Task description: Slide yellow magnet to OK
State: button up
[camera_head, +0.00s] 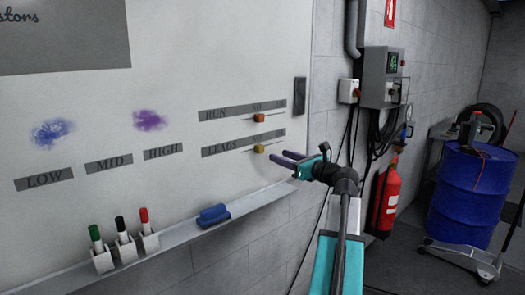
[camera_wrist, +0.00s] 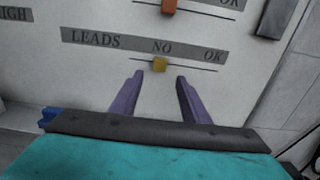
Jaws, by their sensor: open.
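The yellow magnet (camera_head: 259,149) sits on a thin line on the whiteboard, below the LEADS label strip (camera_head: 222,148). In the wrist view the yellow magnet (camera_wrist: 159,64) is just under the word NO, left of the word OK (camera_wrist: 213,55). In the head view my arm hides the line's right part little or not at all, but OK is hard to read there. My gripper (camera_head: 281,157) is open and empty, right of and slightly below the magnet. In the wrist view its purple fingers (camera_wrist: 157,85) point up toward the magnet, which lies beyond and between the tips.
An orange magnet (camera_head: 259,118) sits on the RUN line above. A black block (camera_head: 299,95) is on the board's right edge. A blue eraser (camera_head: 213,215) and several pens stand along the ledge below. A fire extinguisher (camera_head: 386,200) and blue drum (camera_head: 465,185) are right.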

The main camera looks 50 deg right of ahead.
aim_at(262, 149)
jog(key=w, duration=0.3)
jog(key=w+p, duration=0.1)
jog(key=w, duration=0.6)
jog(key=shift+w+d+p, duration=0.25)
jog(key=shift+d+p, duration=0.1)
grip_shut()
